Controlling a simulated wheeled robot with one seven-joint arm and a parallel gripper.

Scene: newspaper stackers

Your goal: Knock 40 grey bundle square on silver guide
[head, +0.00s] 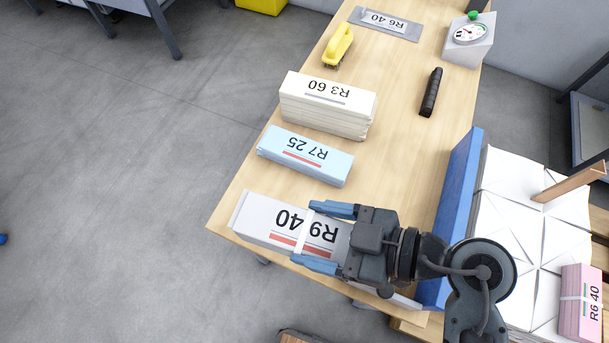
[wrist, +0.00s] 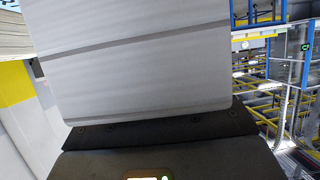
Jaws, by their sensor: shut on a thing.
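In the wrist view the grey bundle (wrist: 135,70) fills the middle, close against the dark palm. A pale strip (head: 403,299) shows partly under my gripper at the table's near right; I cannot tell whether it is the silver guide. A thin pale edge also shows at the bundle's left end. My gripper and wrist hide the bundle's right end.
Behind it on the table (head: 392,156) lie a blue R7 25 bundle (head: 305,155) and a white R3 60 stack (head: 327,104). Farther back are a yellow-handled brush (head: 338,45), a black bar (head: 431,92) and a dial scale (head: 468,40). A blue board (head: 458,205) stands along the right edge.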

